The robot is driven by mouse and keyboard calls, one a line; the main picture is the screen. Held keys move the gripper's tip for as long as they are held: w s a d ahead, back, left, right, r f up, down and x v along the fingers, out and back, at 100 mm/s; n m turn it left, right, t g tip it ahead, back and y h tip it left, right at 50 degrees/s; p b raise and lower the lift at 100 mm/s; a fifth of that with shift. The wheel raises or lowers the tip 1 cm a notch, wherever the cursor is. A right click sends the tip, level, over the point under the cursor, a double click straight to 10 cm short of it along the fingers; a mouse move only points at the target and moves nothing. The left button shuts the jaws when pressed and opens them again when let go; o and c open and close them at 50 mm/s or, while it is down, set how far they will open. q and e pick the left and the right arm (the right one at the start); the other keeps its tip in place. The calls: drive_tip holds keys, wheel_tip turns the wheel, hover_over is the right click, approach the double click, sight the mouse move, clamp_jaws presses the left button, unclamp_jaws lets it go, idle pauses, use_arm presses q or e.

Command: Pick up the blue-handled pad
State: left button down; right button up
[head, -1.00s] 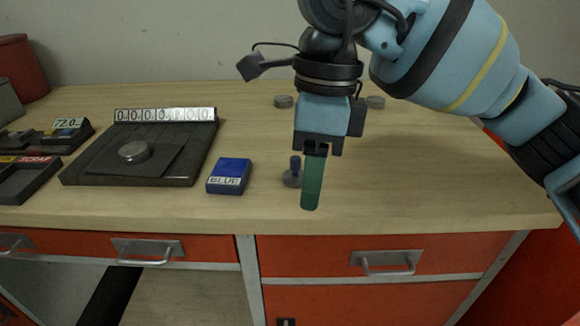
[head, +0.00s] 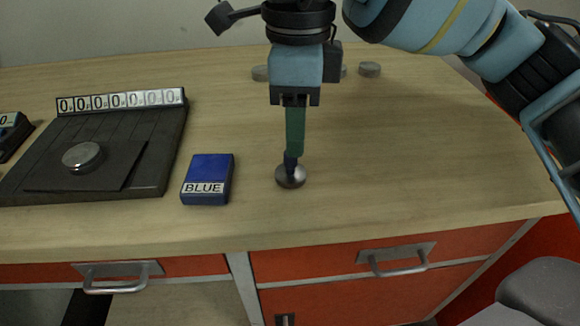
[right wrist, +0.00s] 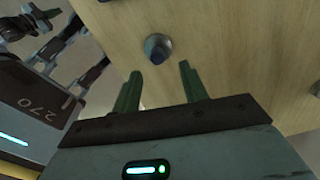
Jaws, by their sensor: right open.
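The blue-handled pad (head: 291,177) is a small round grey disc with a short dark blue upright handle, standing on the wooden bench to the right of the blue box. In the right wrist view the pad (right wrist: 158,48) lies beyond the fingertips, roughly between their lines. My right gripper (head: 294,152) points down over the pad, its green fingers overlapping the top of the handle in the head view. In the right wrist view its two fingers (right wrist: 158,80) are apart with nothing between them. My left gripper is not in view.
A blue box labelled BLUE (head: 208,180) sits just left of the pad. A black scale-like device (head: 150,165) with a digit strip (head: 120,101) stands further left. Grey discs (head: 369,69) lie at the back. The bench right of the pad is clear.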

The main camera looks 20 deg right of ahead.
sight(291, 165)
drive_tip(key=shift+w+a+f, duration=0.1)
drive_tip(key=shift+a+f, duration=0.1)
drive_tip(key=shift+f, duration=1.1)
drive_tip(key=shift+a+f, duration=0.2)
drive_tip(key=shift+f, duration=1.1)
clamp_jaws()
